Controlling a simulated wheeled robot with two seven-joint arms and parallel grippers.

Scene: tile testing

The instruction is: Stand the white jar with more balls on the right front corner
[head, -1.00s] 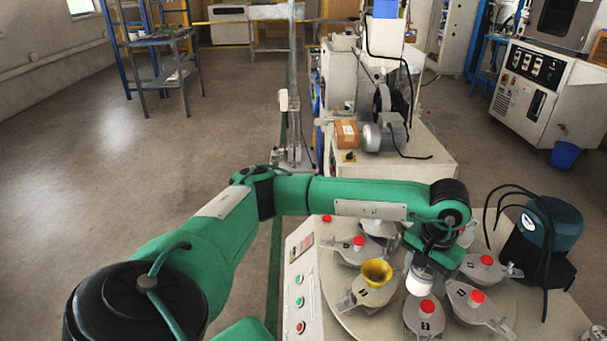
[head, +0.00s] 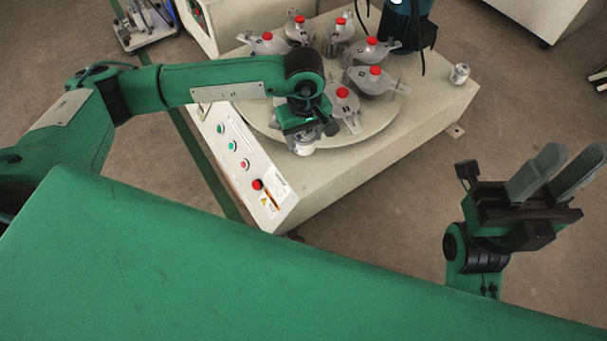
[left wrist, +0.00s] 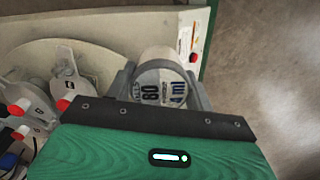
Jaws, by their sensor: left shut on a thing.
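My left gripper (head: 301,138) is shut on a white jar (head: 303,150), over the near edge of the machine's top. In the left wrist view this jar (left wrist: 160,84) shows between the fingers, with dark print reading "80" and "4 ml". In the head view the gripper hides most of it, and I cannot tell if it touches the surface. A second small whitish jar (head: 459,74) with dark print stands upright near the right corner of the machine top (head: 405,120). My right gripper (head: 555,172) is open and empty, off to the right beyond the machine.
A button panel (head: 238,155) runs along the left edge. The top's near right strip is clear.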

